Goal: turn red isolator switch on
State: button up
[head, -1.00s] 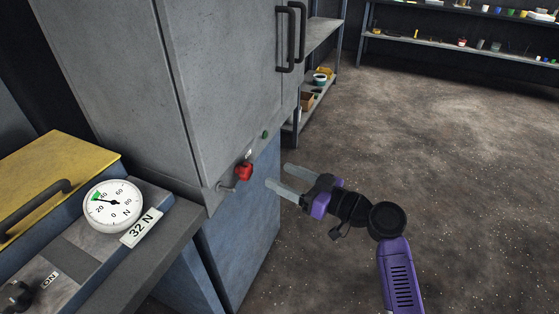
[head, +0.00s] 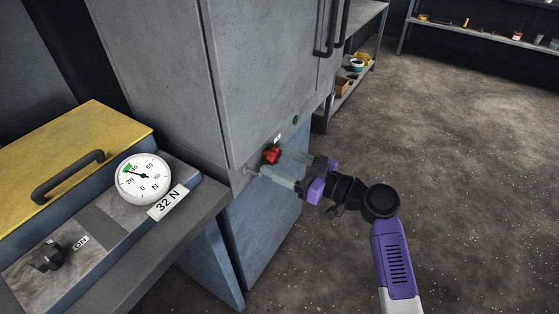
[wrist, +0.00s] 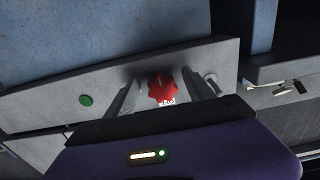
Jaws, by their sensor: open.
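The red isolator switch (head: 271,155) is a lobed red knob on the lower front strip of the grey cabinet (head: 265,90). It also shows in the wrist view (wrist: 162,90), between the two fingers and beyond them. My gripper (head: 268,163) is open, its pale fingers pointing at the strip with one on each side of the knob. The gripper also shows in the wrist view (wrist: 160,98). I cannot tell whether the fingers touch the knob. A small white label (wrist: 167,102) by the knob is too small to read.
A green button (head: 295,120) sits on the same strip, right of the knob. A bench with a yellow lid (head: 75,150), a dial gauge (head: 144,178) and a black knob (head: 47,256) stands at the left. Shelving (head: 345,100) stands behind. The floor at right is clear.

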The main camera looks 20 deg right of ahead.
jog(key=shift+w+a, duration=0.1)
jog(key=shift+a, duration=0.05)
jog(key=c, duration=1.3)
jog(key=shift+c, duration=0.2)
